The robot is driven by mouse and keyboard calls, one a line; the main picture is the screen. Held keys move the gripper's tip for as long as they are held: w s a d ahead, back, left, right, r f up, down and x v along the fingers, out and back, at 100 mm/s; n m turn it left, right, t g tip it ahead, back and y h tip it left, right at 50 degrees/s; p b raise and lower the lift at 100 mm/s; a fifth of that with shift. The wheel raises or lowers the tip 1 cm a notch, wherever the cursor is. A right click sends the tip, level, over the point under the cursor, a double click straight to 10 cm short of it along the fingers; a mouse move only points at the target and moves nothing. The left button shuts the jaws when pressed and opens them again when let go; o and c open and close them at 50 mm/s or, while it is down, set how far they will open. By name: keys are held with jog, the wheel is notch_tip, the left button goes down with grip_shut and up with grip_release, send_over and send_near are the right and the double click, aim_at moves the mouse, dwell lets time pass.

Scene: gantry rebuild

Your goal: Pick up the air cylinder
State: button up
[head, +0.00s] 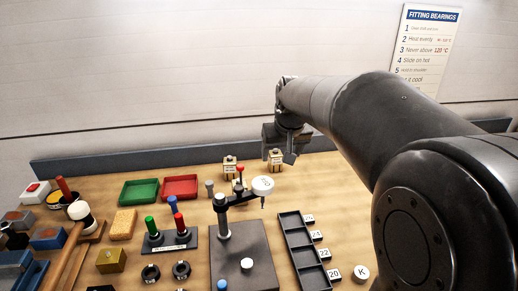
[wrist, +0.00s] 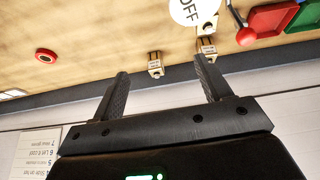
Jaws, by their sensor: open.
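My gripper (head: 287,156) is over the back of the bench in the head view. In the wrist view its two fingers (wrist: 160,68) are spread wide with nothing held. I cannot tell which thing is the air cylinder.
A post with an arm and white disc (head: 262,186) rises from a dark plate (head: 245,252) in front of the blocks. Red (head: 180,187) and green trays (head: 139,191) lie left. A divided tray (head: 301,250) is front right. A grey back rail (head: 120,163) edges the bench.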

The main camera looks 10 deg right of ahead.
jog(key=w+d+f, duration=0.1)
jog(key=w+f, duration=0.2)
jog(key=w, duration=0.3)
jog(key=w+d+f, duration=0.2)
jog(key=w, duration=0.4)
send_over(277, 157)
jog(key=s, duration=0.2)
notch_tip(277, 157, down, 8)
jog(key=shift+g, duration=0.3)
jog(key=x, duration=0.4)
jog(key=shift+f, duration=0.4)
jog(key=shift+w+x, duration=0.2)
jog(key=shift+x, duration=1.2)
jog(key=shift+w+x, duration=0.25)
jog(key=shift+x, duration=1.2)
jog(key=shift+r, duration=0.25)
jog(key=shift+c, duration=0.3)
jog(key=c, duration=1.2)
jog(key=shift+c, duration=0.6)
jog(key=shift+r, duration=0.1)
